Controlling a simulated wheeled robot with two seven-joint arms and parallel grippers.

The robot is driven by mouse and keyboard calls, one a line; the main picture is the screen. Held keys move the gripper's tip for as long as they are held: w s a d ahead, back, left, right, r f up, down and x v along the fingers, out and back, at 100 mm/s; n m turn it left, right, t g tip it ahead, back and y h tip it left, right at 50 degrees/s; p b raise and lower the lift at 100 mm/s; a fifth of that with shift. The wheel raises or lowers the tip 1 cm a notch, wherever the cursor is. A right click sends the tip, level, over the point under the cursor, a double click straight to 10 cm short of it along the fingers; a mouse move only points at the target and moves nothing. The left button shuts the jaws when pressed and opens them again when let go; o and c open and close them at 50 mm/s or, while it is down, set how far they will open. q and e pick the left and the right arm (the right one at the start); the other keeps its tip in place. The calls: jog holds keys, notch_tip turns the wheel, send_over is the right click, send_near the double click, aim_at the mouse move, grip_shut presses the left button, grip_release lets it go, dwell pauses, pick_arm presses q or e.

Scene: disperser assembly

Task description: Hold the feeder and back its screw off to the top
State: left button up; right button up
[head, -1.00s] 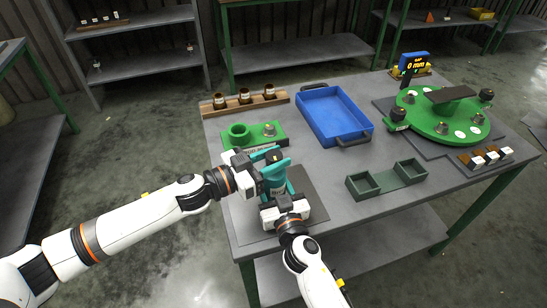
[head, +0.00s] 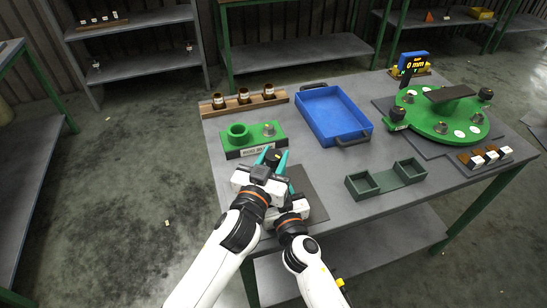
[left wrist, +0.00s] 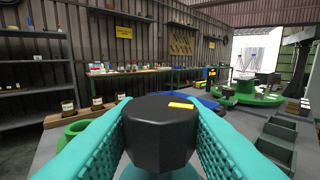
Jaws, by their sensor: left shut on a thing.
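The feeder's black screw knob (head: 274,155), with a yellow mark on top, shows at the near left of the table. In the left wrist view the knob (left wrist: 160,135) fills the space between two teal fingers. My left gripper (head: 273,160) reaches in from the front and is shut on this knob.
A green block (head: 268,143) with a ring stands just behind the feeder. A wooden rack (head: 262,101) with brown jars, a blue tray (head: 303,112), a dark green divided holder (head: 385,184) and a green turntable (head: 430,130) stand around.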

pick_arm(q)
jog(key=shift+r+y, duration=0.2)
jog(key=shift+y, duration=0.1)
pick_arm(e)
jog(key=shift+s+a+f, duration=0.1)
jog(key=shift+a, duration=0.05)
pick_arm(q)
jog(key=o, duration=1)
jog(key=shift+f, duration=0.1)
jog(key=shift+s+a+f, duration=0.1)
jog(key=shift+s+a, duration=0.1)
jog(key=shift+s, duration=0.35)
jog(key=v, duration=1.1)
jog(key=shift+a, duration=0.1)
pick_arm(e)
jog(key=o, duration=1.4)
